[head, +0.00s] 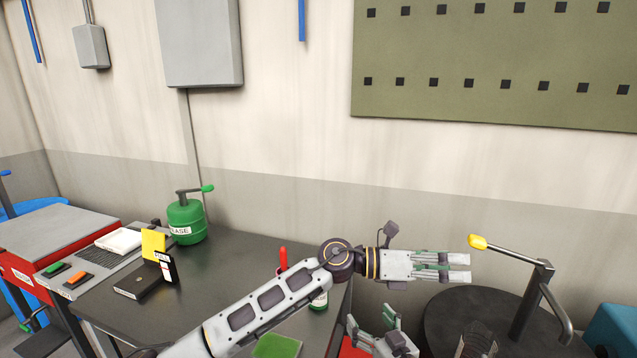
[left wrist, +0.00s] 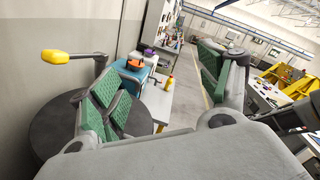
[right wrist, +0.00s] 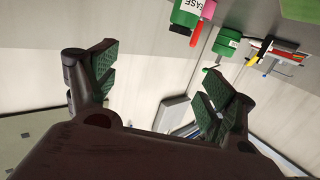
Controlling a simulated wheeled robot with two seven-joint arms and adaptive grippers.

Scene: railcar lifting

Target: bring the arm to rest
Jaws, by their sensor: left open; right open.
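My left gripper (head: 458,267) reaches out to the right past the table's right edge, its arm crossing above the table. It is open and holds nothing; in the left wrist view its green-padded fingers (left wrist: 160,92) stand wide apart. My right gripper (head: 370,322) is low in the head view, below the left gripper, pointing upward. It is open and empty; in the right wrist view its two fingers (right wrist: 160,85) are spread. The rest of the right arm is mostly hidden below the frame.
A yellow-knobbed lever (head: 510,250) rises from a dark round top (head: 478,318), just right of my left fingertips.

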